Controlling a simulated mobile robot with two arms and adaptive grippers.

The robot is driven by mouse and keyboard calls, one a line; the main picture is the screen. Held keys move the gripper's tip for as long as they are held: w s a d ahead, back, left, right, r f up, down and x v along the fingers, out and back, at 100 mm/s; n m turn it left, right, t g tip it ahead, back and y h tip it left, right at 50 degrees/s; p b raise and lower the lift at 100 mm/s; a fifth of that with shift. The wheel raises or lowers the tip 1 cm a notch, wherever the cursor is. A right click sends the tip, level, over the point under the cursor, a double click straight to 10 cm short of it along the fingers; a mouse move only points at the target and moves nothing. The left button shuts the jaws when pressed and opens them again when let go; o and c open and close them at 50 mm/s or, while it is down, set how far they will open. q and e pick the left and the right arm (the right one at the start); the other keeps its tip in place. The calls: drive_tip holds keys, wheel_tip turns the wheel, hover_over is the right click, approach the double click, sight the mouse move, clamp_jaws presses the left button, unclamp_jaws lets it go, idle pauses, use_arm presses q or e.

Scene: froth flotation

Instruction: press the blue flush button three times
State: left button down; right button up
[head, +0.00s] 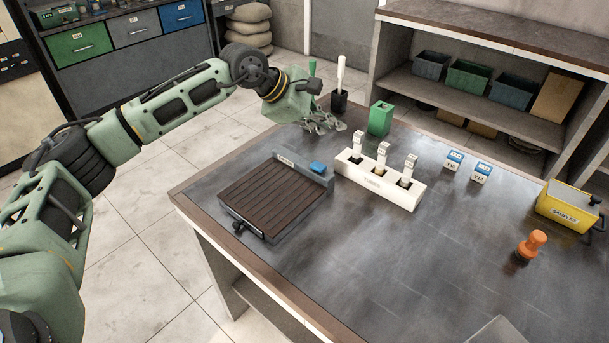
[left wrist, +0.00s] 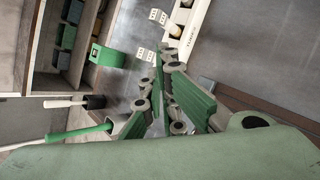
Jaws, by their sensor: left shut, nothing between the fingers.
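The blue button (head: 317,167) sits on the raised back strip of a grey device with a dark slatted deck (head: 272,200), at the left of the table. My left gripper (head: 335,126) is over the table's far left edge, behind the device and apart from the button. Its fingers are shut and empty, and they also show shut in the left wrist view (left wrist: 159,82). I cannot make out the button in the left wrist view. My right gripper is in neither view.
A white rack (head: 378,187) with several upright items stands right of the device. Behind it are a green box (head: 380,119) and a black cup (head: 339,101) with a white-handled tool. A yellow samples box (head: 568,207) and an orange-topped object (head: 532,244) stand right. The table's front middle is clear.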

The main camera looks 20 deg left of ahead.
use_arm(q)
drive_tip(key=shift+a+r, duration=0.15)
drive_tip(key=shift+r, duration=0.05)
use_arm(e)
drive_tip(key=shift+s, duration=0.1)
use_arm(q)
drive_tip(key=shift+w, duration=0.15)
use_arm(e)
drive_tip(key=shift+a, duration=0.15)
use_arm(q)
drive_tip(key=b, duration=0.5)
hover_over(324, 169)
wheel_tip(324, 169, down, 9)
drive_tip(key=shift+r, duration=0.1)
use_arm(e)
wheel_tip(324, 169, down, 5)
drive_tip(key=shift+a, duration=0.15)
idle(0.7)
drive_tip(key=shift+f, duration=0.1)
use_arm(q)
drive_tip(key=shift+f+b, duration=0.45)
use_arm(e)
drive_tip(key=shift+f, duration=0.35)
